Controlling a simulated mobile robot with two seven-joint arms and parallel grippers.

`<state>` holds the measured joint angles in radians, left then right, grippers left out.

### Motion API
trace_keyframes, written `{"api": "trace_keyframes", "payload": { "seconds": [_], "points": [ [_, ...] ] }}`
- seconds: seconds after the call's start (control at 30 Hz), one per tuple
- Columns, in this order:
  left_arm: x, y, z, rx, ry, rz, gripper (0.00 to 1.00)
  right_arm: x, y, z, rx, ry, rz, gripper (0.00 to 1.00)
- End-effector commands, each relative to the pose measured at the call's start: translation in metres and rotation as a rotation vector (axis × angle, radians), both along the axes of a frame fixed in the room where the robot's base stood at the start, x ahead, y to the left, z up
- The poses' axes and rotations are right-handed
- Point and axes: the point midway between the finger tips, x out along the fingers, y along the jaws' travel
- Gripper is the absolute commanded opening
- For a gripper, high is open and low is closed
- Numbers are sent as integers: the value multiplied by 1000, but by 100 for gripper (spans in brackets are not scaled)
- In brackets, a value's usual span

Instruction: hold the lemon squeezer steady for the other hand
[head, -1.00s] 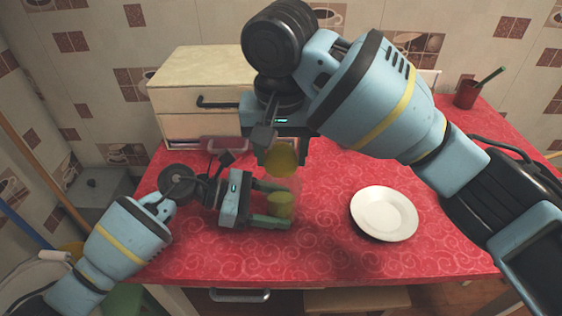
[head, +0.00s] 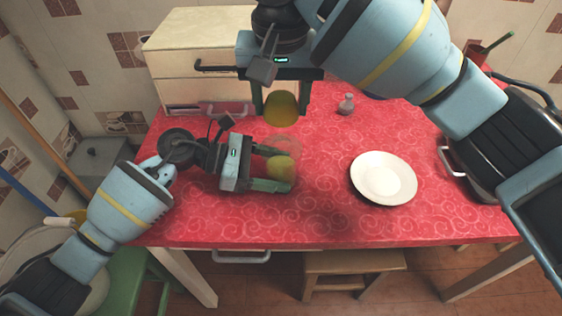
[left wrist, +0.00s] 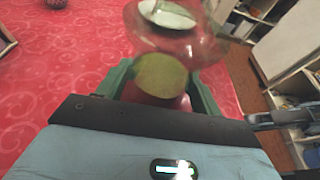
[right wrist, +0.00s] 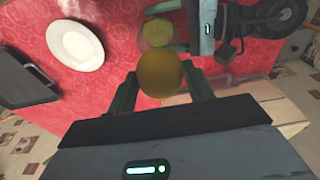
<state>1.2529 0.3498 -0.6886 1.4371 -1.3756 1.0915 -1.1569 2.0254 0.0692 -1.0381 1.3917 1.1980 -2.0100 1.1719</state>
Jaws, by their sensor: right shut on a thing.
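A clear, glass-like piece, apparently the lemon squeezer (left wrist: 205,42), shows in the left wrist view just beyond my left fingers. It is faint in the head view. A yellow-green rounded thing (head: 280,167) lies between the fingers of my left gripper (head: 272,169); it also shows in the left wrist view (left wrist: 160,75). I cannot tell whether those fingers press on it. My right gripper (head: 281,97) points down behind and above the left one. It is shut on a yellow rounded thing, lemon-like (head: 281,110), which also shows in the right wrist view (right wrist: 159,74).
A white plate (head: 384,178) lies on the red cloth to the right. A small grey vase (head: 346,105) stands behind it. A drawer cabinet (head: 200,45) is at the back left, a dark pan (head: 480,165) at the right edge. The cloth in front is clear.

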Motion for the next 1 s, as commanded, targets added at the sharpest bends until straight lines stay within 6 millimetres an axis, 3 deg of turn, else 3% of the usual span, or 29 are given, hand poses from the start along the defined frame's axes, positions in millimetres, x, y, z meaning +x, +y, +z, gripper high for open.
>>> {"api": "trace_keyframes", "payload": {
  "seconds": [0.03, 0.17, 0.57, 1.0],
  "points": [
    [0, 0, 0, 0, 0, 0, 73, 0, 0, 0, 0, 0, 0, 33],
    [0, 0, 0, 0, 0, 0, 90, 0, 0, 0, 0, 0, 0, 33],
    [0, 7, 2, 0, 0, 1, 90, 0, 0, 0, 0, 0, 0, 33],
    [0, 83, 25, 3, -1, 2, 90, 0, 0, 0, 0, 0, 0, 33]
  ]
}}
